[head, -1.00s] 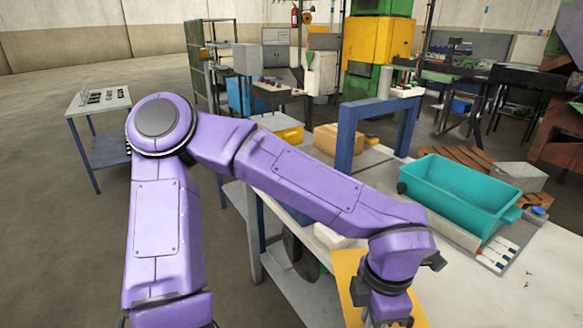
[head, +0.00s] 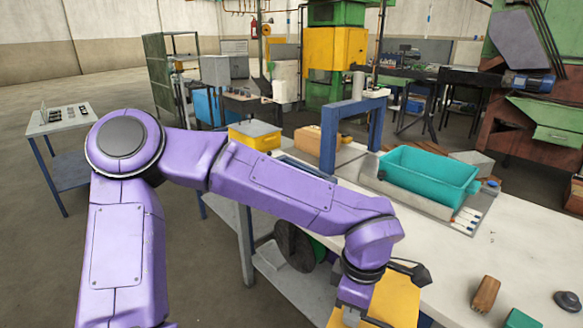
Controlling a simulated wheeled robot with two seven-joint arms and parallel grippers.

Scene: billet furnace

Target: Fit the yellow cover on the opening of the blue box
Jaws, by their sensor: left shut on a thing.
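My left gripper (head: 354,296) is at the bottom centre, its fingers mostly hidden by the wrist and the frame edge. It is shut on the yellow cover (head: 398,297), a flat plate partly cut off below, at the near edge of the white bench. An open teal-blue box (head: 425,187) stands on the bench to the right and beyond the gripper, its opening facing up. The cover is apart from this box. A strip of darker blue (head: 316,168) shows just behind my left forearm; I cannot tell what it belongs to. My right gripper is not in view.
A yellow bin (head: 255,136) and a tan block (head: 307,140) are farther left. A brown block (head: 485,295) and a dark round piece (head: 567,301) lie front right. The bench (head: 520,245) between is clear.

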